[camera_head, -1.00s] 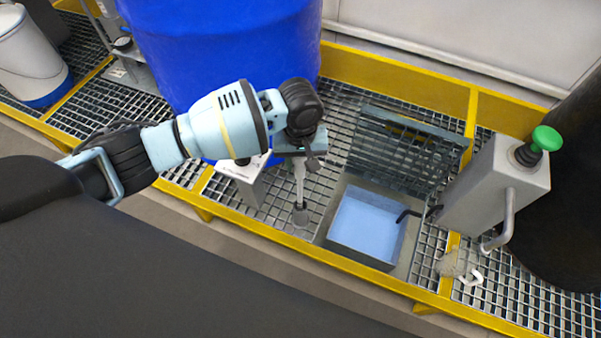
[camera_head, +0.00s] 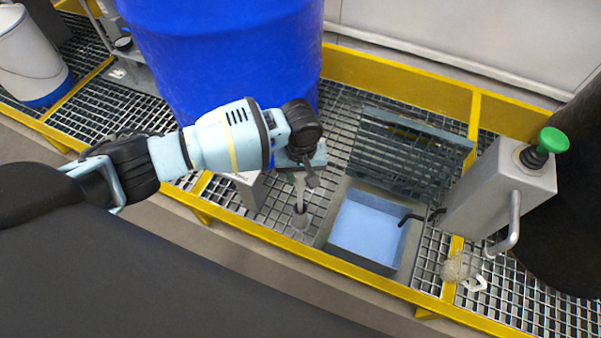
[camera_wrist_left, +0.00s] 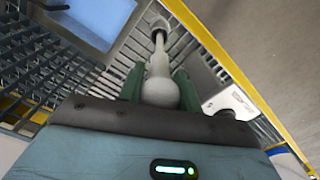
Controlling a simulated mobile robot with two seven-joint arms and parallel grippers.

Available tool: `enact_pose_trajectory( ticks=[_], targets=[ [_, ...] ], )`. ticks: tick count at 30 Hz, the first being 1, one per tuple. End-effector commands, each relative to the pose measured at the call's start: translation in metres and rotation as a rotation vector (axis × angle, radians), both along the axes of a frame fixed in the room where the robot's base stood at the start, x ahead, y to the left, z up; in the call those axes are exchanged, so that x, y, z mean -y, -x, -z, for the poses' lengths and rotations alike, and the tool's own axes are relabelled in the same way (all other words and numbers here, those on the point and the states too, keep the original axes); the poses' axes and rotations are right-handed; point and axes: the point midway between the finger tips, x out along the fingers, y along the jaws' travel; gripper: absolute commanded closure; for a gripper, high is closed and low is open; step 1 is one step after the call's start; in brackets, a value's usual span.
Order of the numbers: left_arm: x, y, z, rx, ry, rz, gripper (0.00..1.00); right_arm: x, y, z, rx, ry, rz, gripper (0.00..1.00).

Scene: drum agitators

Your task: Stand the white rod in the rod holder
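My left gripper (camera_head: 301,172) is shut on the white rod (camera_head: 299,190), fingers on either side of its rounded end. The left wrist view shows the green fingers (camera_wrist_left: 160,88) around this bulb and the rod's thin shaft (camera_wrist_left: 159,62) running away from them. The rod holder (camera_head: 301,222) is a small grey cup on the grating, straight below the gripper. The rod's dark lower end is at the holder's mouth and seems to be inside it; how deep is hidden. The rod looks close to upright. My right gripper is not in view.
A blue drum (camera_head: 225,50) stands behind the gripper. A grey box (camera_head: 248,188) is left of the holder. An open hatch with a blue basin (camera_head: 368,225) lies right of it. A grey post with a green knob (camera_head: 553,140) stands at the right.

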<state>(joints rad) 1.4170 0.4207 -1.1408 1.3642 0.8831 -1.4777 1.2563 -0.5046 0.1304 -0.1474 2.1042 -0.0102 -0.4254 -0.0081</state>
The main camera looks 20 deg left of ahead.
Motion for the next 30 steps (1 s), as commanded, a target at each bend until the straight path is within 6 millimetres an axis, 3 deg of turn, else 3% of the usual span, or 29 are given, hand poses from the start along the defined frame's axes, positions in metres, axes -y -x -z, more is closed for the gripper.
enact_pose_trajectory(
  ticks=[1, 5, 16, 20, 30],
  targets=[
    [0.000, 0.000, 0.000, 0.000, 0.000, 0.000, 0.60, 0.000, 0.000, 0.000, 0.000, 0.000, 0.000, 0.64],
    [0.000, 0.000, 0.000, 0.000, 0.000, 0.000, 0.44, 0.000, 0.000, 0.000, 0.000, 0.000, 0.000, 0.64],
    [0.000, 0.000, -0.005, 0.001, 0.000, 0.000, 0.44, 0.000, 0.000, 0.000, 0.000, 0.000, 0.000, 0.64],
    [0.000, 0.000, -0.023, 0.002, 0.002, -0.001, 0.44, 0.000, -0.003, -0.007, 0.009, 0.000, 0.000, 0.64],
    [0.000, -0.001, -0.090, 0.003, 0.002, 0.000, 0.44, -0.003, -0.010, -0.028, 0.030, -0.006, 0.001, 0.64]
  ],
)
